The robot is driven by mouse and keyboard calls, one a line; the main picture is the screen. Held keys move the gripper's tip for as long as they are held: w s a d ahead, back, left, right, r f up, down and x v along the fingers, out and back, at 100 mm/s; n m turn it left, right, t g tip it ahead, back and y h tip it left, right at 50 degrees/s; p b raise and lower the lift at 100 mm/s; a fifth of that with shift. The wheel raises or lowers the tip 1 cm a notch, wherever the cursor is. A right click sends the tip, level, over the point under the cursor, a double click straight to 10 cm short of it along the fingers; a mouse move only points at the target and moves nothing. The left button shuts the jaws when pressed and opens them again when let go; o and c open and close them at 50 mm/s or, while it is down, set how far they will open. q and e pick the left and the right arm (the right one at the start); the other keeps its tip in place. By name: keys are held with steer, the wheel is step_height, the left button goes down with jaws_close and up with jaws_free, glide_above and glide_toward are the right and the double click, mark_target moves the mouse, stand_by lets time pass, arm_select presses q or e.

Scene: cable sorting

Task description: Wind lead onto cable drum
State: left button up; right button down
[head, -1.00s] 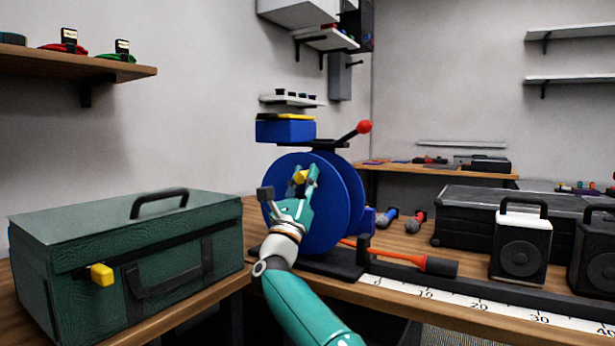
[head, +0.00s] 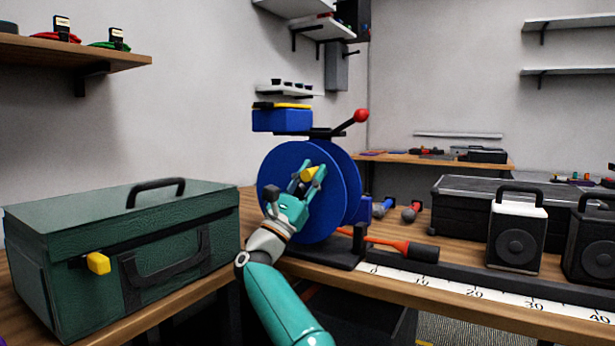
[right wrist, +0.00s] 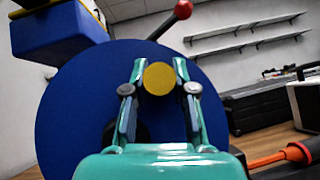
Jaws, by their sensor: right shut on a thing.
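The blue cable drum (head: 335,215) stands upright on a black stand on the bench in the head view. Its near flange (right wrist: 75,110) fills much of the right wrist view. A yellow crank knob (head: 309,174) sticks out from the flange. My right gripper (head: 311,178) is shut on the knob, which shows between its fingers in the right wrist view (right wrist: 159,78). An orange lead (head: 385,241) runs from the foot of the drum to the right into a dark plug-like end (head: 423,253). The drum's core is hidden by the flange. My left gripper is not in view.
A green case (head: 120,245) with a yellow latch stands at the left. A white ruler strip (head: 500,297) runs along the bench front. A red-knobbed lever (head: 360,116) rises above the drum. A white speaker-like box (head: 517,235) stands at the right.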

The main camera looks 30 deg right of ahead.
steer(key=shift+w+f, duration=0.2)
steer(key=c, duration=0.9)
jaws_free()
steer(key=shift+w, duration=0.1)
steer(key=shift+a, duration=0.1)
steer(key=v, duration=1.2)
